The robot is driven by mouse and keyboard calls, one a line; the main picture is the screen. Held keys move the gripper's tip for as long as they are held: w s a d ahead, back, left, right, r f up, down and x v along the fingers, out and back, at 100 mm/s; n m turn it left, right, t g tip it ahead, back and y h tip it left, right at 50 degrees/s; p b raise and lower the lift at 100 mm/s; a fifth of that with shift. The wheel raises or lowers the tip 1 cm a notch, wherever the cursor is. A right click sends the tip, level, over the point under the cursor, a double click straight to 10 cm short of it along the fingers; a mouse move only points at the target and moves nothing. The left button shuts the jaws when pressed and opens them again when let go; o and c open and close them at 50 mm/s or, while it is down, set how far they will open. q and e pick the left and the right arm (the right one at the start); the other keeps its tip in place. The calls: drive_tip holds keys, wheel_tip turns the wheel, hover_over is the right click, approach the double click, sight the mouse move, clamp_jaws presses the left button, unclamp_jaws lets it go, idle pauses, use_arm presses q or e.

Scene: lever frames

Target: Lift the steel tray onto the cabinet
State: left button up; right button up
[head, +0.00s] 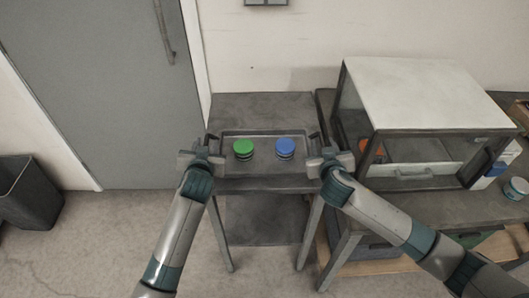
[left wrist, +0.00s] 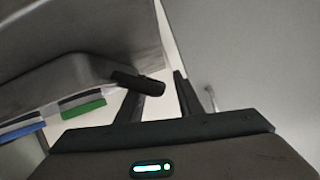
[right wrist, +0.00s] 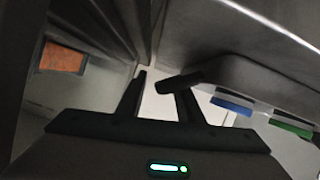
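The steel tray (head: 263,164) rests level on a small dark table. It carries a green-lidded jar (head: 243,148) and a blue-lidded jar (head: 285,147), both upright. My left gripper (head: 208,144) is at the tray's left end; in the left wrist view a dark handle (left wrist: 138,82) crosses one finger, with a gap between the fingers. My right gripper (head: 317,143) is at the right end; in the right wrist view the other handle (right wrist: 180,80) crosses one finger, and the fingers are apart. The cabinet (head: 425,90), with a bare pale top and clear panes, stands to the right.
The cabinet stands on a workbench (head: 400,208) close to the small table (head: 245,105). An orange item (head: 371,148) is inside it. Jars (head: 516,188) stand at its right side. A grey door (head: 110,90) and a dark bin (head: 27,190) are on the left.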

use_arm(q)
clamp_jaws()
use_arm(e)
clamp_jaws()
use_arm(q)
drive_tip(key=shift+r, duration=0.25)
use_arm(e)
drive_tip(key=shift+r, duration=0.2)
